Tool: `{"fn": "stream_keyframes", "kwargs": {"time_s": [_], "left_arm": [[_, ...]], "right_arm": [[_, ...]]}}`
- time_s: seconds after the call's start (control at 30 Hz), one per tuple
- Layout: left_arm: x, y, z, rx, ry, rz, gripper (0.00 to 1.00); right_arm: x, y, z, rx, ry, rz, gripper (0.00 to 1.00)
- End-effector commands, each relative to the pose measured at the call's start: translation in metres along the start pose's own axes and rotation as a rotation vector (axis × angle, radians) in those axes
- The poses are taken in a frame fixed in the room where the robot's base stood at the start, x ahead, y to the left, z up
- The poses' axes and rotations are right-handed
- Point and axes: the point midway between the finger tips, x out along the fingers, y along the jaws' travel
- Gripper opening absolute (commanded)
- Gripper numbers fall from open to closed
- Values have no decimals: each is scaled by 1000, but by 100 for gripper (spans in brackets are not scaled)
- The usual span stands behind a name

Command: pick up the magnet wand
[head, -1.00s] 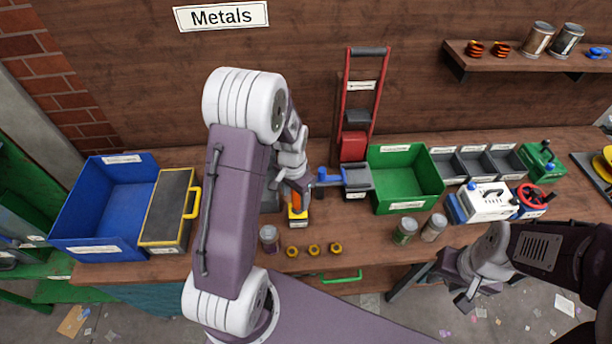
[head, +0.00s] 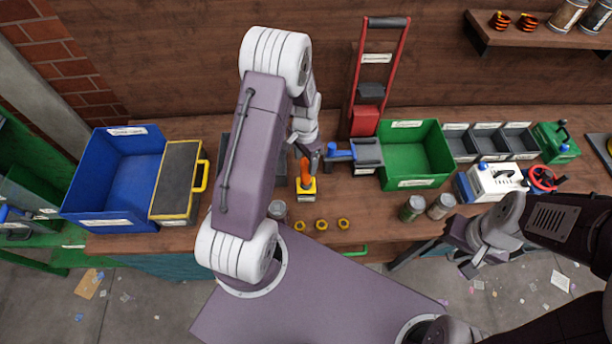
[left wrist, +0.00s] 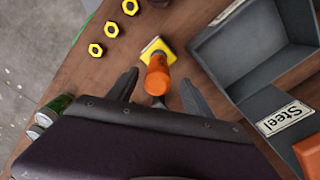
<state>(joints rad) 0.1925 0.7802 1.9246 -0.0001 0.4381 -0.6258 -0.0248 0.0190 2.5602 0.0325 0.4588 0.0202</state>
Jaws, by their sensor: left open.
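What I take for the magnet wand is an orange handle (head: 306,174) standing in a yellow-topped block (head: 305,188) on the bench. The handle (left wrist: 158,76) also shows in the left wrist view, its round end toward the camera, with the yellow block (left wrist: 156,47) beyond it. My left gripper (head: 309,156) is open at the handle. In the left wrist view, the left gripper's fingers (left wrist: 158,91) are apart, one on each side of the handle, with gaps visible. My right gripper (head: 460,260) hangs in front of the bench at right; its jaw opening is unclear.
A blue-handled grey tool (head: 340,154) lies just right of the wand. A green bin (head: 415,184) stands at right, a blue bin (head: 105,222) at left. A grey tray labelled Steel (left wrist: 232,88) is close by.

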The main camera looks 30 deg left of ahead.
Motion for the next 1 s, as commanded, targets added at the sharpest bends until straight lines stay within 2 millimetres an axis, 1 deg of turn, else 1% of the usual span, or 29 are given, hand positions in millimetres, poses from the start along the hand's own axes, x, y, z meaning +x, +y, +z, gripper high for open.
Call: {"fn": "stream_keyframes", "kwargs": {"time_s": [0.03,0.1,0.23,0.3,0.43,0.5,0.6,0.8,0.83,0.87,0.9,0.97,1.0], "left_arm": [[5,1,0,0,-3,2,59],[12,0,0,0,-1,1,59],[17,0,0,0,0,0,59],[22,2,0,0,-2,1,59],[43,5,1,1,-4,3,59],[56,4,0,0,-2,2,59],[66,3,-1,0,1,0,59],[68,3,-1,0,1,-1,59],[68,3,-1,0,1,-1,56],[68,3,-1,0,1,-1,48],[68,3,-1,0,1,-1,37],[68,3,-1,0,1,-1,20],[68,3,-1,0,1,-1,9]], "right_arm": [[-5,0,-1,0,0,0,36],[-7,0,-1,0,0,0,36],[-7,0,-1,0,0,0,36],[-12,0,-1,0,0,0,36],[-26,0,-3,0,0,0,36],[-27,0,-3,0,0,0,36],[-28,-1,-3,0,0,0,36],[-27,0,-3,0,0,0,36],[-27,0,-3,0,0,0,36],[-27,0,-3,0,0,0,36],[-27,0,-3,0,0,0,36],[-27,0,-3,0,0,0,36],[-27,0,-3,0,0,0,36]]}}
